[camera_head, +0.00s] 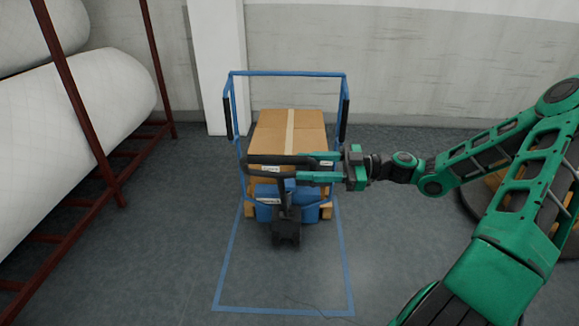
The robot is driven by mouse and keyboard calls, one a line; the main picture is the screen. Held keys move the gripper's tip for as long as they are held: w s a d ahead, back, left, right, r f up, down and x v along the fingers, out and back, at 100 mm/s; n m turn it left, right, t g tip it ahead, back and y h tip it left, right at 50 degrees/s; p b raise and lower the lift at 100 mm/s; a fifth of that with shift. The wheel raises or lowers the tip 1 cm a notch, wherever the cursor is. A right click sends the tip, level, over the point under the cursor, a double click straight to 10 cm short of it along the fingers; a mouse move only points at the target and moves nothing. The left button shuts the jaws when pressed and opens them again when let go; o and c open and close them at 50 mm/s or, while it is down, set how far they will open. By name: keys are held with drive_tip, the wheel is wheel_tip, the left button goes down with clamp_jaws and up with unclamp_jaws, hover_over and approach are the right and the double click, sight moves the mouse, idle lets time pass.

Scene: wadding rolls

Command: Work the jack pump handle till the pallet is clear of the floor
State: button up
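The pallet jack shows in the head view with a blue body (265,213), a black base below it and a black loop handle (262,160). The pallet (327,211) shows only as small wooden ends beside the blue body. Whether it touches the floor is hard to tell. Cardboard boxes (270,131) are stacked above it, behind the handle. My gripper (303,167) reaches in from the right, its green fingers one above the other at the handle's right end. The fingers are apart, with part of the handle seemingly between them. Whether they clamp it is unclear.
A blue rail frame (287,73) with black side grips stands around the boxes. A blue floor outline (222,263) runs around the jack. A red rack (81,110) with white rolls (85,100) stands left. A wall and white pillar (215,60) are behind. Floor in front is clear.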

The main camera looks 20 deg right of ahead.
drive_tip(key=v, duration=0.2)
drive_tip(key=shift+s+d, duration=0.1)
drive_tip(key=shift+d, duration=0.2)
drive_tip(key=s+v, duration=0.1)
drive_tip(key=v, duration=1.2)
drive_tip(key=shift+a+r, duration=0.25)
drive_tip(key=shift+r, duration=0.2)
idle(0.7)
idle(0.6)
